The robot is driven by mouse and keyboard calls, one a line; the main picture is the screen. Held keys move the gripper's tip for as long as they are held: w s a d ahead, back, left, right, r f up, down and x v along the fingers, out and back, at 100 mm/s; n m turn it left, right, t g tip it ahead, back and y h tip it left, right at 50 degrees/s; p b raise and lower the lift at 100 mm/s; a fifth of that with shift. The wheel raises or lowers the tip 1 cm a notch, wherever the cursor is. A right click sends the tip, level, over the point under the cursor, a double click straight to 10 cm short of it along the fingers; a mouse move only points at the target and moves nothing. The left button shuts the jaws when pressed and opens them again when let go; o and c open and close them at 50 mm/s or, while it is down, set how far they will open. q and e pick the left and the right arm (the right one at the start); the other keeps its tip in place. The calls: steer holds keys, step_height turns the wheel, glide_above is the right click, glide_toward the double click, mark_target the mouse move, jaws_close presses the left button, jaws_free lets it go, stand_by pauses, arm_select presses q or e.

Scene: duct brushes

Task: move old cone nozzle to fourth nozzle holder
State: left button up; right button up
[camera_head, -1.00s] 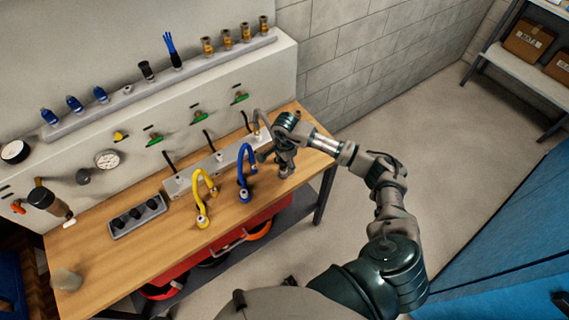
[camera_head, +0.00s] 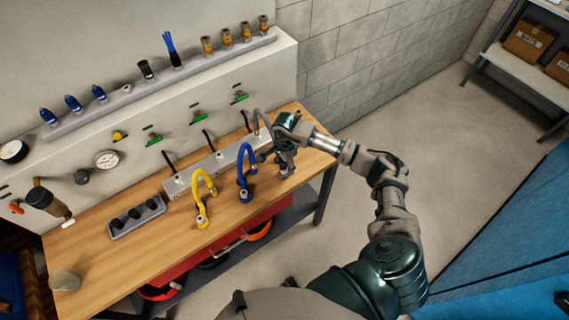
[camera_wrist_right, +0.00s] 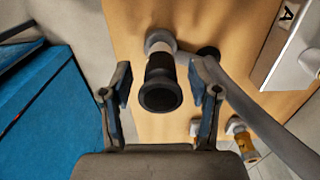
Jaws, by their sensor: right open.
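A black cone-like nozzle (camera_wrist_right: 160,85) with a pale collar shows in the right wrist view, between my open right fingers (camera_wrist_right: 163,95), with gaps on both sides. It appears to be the old cone nozzle. In the head view my right gripper (camera_head: 286,172) is low over the right end of the workbench, by the grey hose (camera_head: 257,121), and hides the nozzle. On the wall ledge (camera_head: 200,75) stands a row of nozzles. Right of the blue nozzles (camera_head: 74,104), a small pale holder (camera_head: 127,89) is bare, fourth from the left. My left gripper is not in view.
A blue hose (camera_head: 242,165) stands just left of my right gripper, and a yellow hose (camera_head: 199,190) farther left. A grey tray (camera_head: 113,233) with dark round sockets lies on the wooden bench (camera_head: 110,265). Green-handled valves (camera_head: 197,117) stick out of the wall panel.

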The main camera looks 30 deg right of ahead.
steer(key=shift+a, duration=0.1)
steer(key=shift+a, duration=0.15)
steer(key=c, duration=0.3)
steer(key=shift+a+r, duration=0.1)
steer(key=shift+a, duration=0.05)
jaws_close()
steer(key=shift+r, duration=0.1)
steer(key=shift+w+d+r+p, duration=0.1)
steer(key=shift+d+r+p, duration=0.1)
steer(key=shift+r+p, duration=0.3)
steer(key=shift+r, duration=0.55)
steer(key=shift+r+p, duration=1.25)
steer(key=shift+r, duration=0.6)
